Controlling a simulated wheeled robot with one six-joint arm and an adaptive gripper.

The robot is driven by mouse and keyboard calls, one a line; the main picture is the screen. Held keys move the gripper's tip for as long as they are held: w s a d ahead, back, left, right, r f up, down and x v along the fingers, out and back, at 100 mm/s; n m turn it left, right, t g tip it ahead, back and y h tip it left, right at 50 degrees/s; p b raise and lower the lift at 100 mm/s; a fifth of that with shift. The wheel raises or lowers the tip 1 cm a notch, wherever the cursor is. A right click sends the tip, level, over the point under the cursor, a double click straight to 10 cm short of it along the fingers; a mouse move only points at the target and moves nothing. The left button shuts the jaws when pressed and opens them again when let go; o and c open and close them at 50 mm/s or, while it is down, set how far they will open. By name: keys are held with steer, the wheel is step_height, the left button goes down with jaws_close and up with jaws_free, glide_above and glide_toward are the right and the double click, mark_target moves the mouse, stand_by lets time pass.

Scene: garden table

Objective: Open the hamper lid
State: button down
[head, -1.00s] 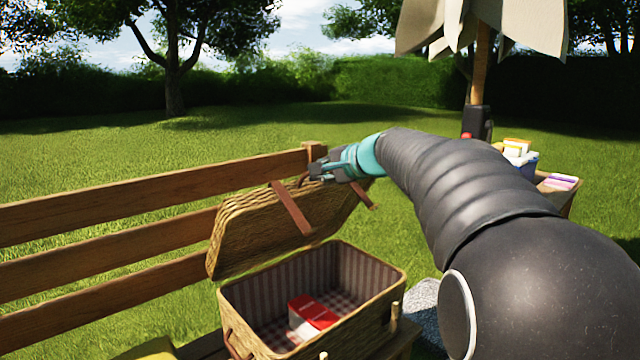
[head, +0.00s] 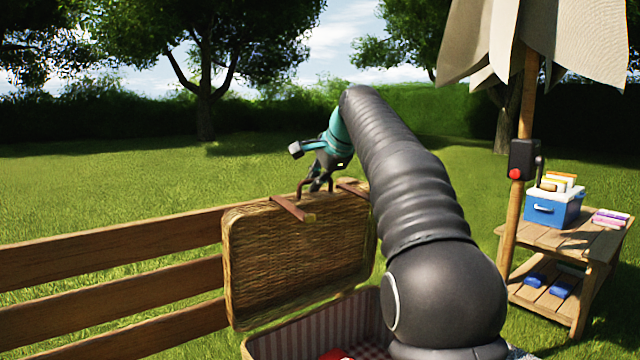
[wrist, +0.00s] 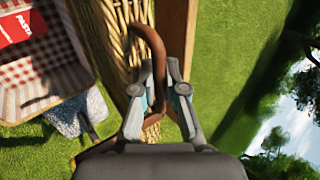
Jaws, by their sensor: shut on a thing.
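The wicker hamper lid (head: 295,255) stands steeply raised at the back of the hamper, with brown leather straps over its top edge. The hamper (head: 290,338) is open below it; its striped lining shows. My gripper (head: 320,182) is at the lid's top edge. In the wrist view my gripper (wrist: 160,80) is shut on the lid's brown curved handle (wrist: 151,42), with the wicker lid edge (wrist: 112,35) beside it. A red and white packet (wrist: 22,27) lies on the checked cloth inside the hamper. My arm hides the hamper's right side in the head view.
A slatted wooden bench back (head: 120,245) runs behind the lid. At right stand a parasol pole (head: 520,180) and a wooden side table (head: 565,238) holding a blue box (head: 553,209). Open lawn lies behind.

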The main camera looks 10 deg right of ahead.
steer(key=shift+w+a, duration=0.15)
steer(key=shift+w, duration=0.3)
steer(key=c, duration=1.2)
jaws_free()
steer(key=v, duration=1.2)
steer(key=shift+r, duration=0.15)
steer(key=shift+w+a, duration=0.1)
steer(key=shift+w, duration=0.05)
